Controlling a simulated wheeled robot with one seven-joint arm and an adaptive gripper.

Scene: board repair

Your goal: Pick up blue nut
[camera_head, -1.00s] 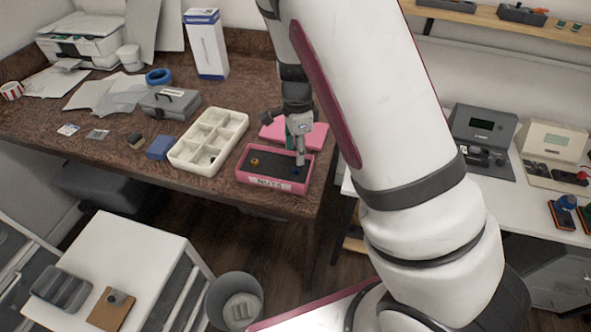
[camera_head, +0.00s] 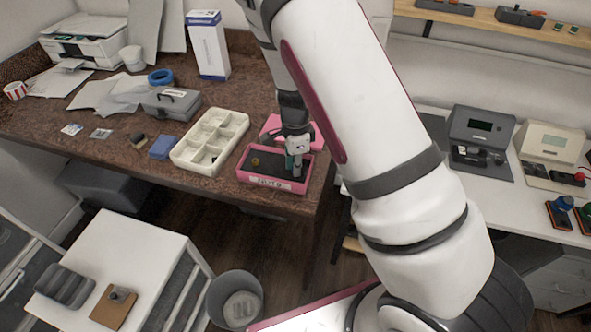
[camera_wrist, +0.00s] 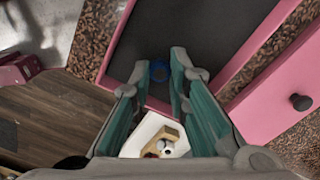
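The blue nut (camera_wrist: 159,71) lies on the dark floor of the pink tray labelled NUTS (camera_head: 262,182), near its wall. In the head view my gripper (camera_head: 293,168) reaches down into the right part of the tray and the nut is hidden there. I cannot tell whether a finger touches the nut. A yellow nut (camera_head: 255,161) lies at the tray's left side.
A pink lid with a black knob (camera_wrist: 301,102) lies beside the tray. A white compartment box (camera_head: 178,158) stands to its left, with a blue box (camera_head: 161,146) beyond. The tray sits near the table's front edge. A bin (camera_head: 212,296) stands on the floor below.

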